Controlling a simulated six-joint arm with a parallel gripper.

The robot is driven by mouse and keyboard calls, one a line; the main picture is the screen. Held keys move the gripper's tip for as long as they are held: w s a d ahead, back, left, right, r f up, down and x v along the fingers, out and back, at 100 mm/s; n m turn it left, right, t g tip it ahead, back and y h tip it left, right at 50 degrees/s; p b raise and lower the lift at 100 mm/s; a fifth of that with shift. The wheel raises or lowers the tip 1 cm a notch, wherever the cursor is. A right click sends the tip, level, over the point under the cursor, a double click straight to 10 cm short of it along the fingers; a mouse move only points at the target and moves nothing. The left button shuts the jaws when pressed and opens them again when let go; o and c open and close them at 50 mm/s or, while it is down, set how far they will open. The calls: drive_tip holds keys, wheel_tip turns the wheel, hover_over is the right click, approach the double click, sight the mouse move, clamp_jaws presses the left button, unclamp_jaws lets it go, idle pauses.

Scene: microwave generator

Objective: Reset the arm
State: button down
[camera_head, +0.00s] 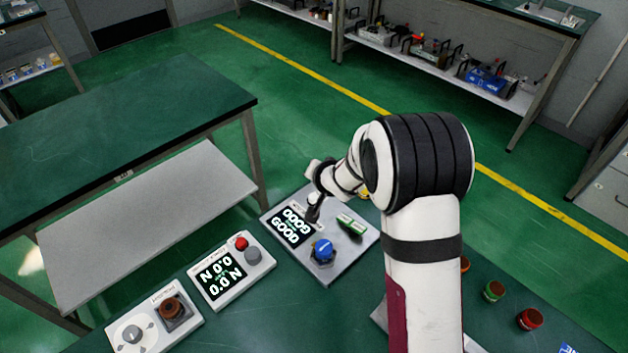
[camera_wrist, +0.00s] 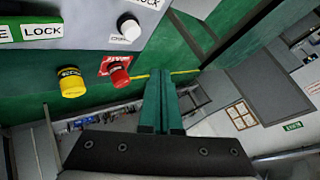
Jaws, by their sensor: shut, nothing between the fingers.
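My arm (camera_head: 425,265) reaches out over the dark green table from the lower right in the head view. My gripper (camera_head: 313,213) is at its far end, above the panel with the "GOOD" display (camera_head: 292,226). I cannot tell from this view whether it touches the panel. In the wrist view my gripper's teal fingers (camera_wrist: 165,72) lie side by side, shut and empty.
Green and red round parts (camera_head: 494,291) sit right of my arm. Another table (camera_head: 110,130) stands left.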

drive_tip(key=s+d+r+m+g+h, duration=0.1)
drive_tip(key=s+d+r+g+h, duration=0.15)
drive_tip(key=s+d+r, duration=0.55)
drive_tip(key=s+r+g, duration=0.1)
drive_tip(key=s+g, duration=0.2)
drive_tip(key=s, duration=1.3)
drive_tip(key=s+r+g+y, duration=0.1)
drive_tip(key=s+r+g, duration=0.1)
drive_tip(key=s, duration=1.4)
drive_tip(key=shift+s+d+r+g, duration=0.15)
drive_tip(key=shift+s+d+g, duration=0.05)
drive_tip(key=shift+g, duration=0.45)
